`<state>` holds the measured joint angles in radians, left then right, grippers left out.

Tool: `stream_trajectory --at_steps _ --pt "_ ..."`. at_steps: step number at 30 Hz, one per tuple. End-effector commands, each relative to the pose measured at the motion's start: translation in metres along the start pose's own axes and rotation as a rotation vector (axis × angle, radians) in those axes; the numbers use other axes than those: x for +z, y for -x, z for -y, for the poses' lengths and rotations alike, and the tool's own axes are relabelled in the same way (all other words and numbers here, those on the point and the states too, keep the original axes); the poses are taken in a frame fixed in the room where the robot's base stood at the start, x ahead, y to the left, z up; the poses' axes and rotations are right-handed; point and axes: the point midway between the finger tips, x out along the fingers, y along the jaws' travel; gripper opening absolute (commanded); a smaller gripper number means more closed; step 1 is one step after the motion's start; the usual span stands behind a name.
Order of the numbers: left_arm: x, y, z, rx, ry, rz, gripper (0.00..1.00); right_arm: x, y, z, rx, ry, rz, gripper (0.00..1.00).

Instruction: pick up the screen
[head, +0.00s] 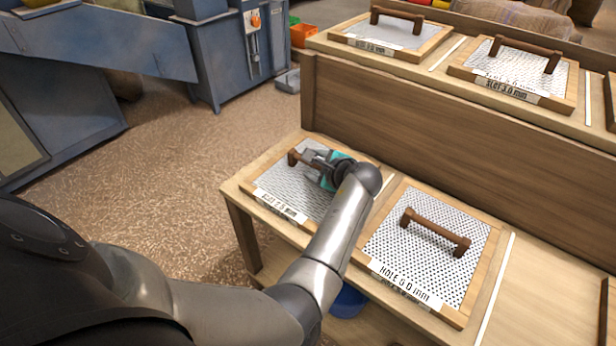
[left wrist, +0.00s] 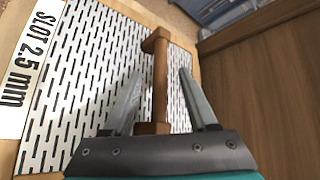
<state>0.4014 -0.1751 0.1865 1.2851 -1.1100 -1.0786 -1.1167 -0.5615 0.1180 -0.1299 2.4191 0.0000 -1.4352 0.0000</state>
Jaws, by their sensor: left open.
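The screen labelled SLOT 2.5 mm (head: 284,185) lies flat at the left end of the lower bench, with a wooden frame and brown handle. In the left wrist view its slotted metal sheet (left wrist: 75,85) and handle (left wrist: 160,75) show clearly. My left gripper (head: 309,158) is over this screen. It is open, with one finger on each side of the handle; I cannot tell whether either touches it. The arm hides part of the screen in the head view. My right gripper is not in view.
A second screen, labelled HOLE 6.0 mm (head: 428,240), lies to the right on the same bench (head: 545,290). Two more screens (head: 392,32) (head: 515,68) lie on the higher shelf behind a wooden panel (head: 430,135). A blue machine (head: 215,50) stands at the back left.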

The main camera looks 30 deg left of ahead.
Motion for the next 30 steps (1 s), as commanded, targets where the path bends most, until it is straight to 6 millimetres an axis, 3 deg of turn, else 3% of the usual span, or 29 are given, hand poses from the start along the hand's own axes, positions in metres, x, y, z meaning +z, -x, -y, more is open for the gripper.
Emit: stream_trajectory --at_steps 11,26,30 --pt "-0.0013 0.0003 -0.0001 0.000 0.000 0.000 0.59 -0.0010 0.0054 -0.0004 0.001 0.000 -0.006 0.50" --pt "-0.0012 0.0001 -0.0003 0.000 0.000 0.000 0.02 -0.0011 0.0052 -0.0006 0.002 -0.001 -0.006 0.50" --pt "-0.0012 0.0001 -0.0002 0.000 0.000 0.000 0.00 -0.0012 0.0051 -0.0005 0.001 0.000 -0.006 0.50"
